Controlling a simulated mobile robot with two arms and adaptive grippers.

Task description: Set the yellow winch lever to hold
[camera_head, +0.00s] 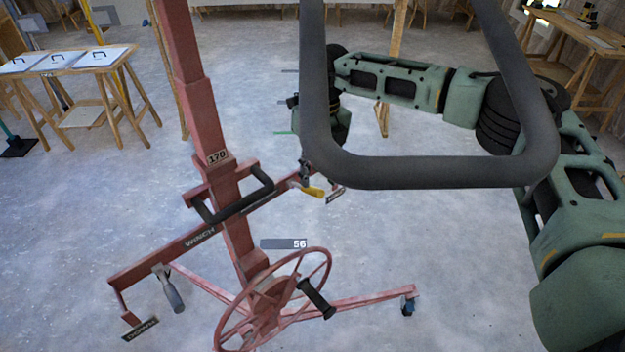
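The yellow winch lever (312,190) is at the right end of the red crossbar marked WINCH (200,237), and its yellow grip points down and to the right. A small dark label plate (336,194) is beside it, its text too small to read. My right arm comes in from the right, and its wrist ends above the lever behind a dark bar. My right gripper (294,101) is mostly hidden there, apart from the lever; its fingers cannot be made out. My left gripper is not in view.
A dark rounded bar frame (430,172) crosses the foreground. The red lift mast (184,60) carries a black handle (238,207). A red handwheel (270,305) and a grey-handled lever (172,290) are lower. Tables stand at the back; the concrete floor between is mostly clear.

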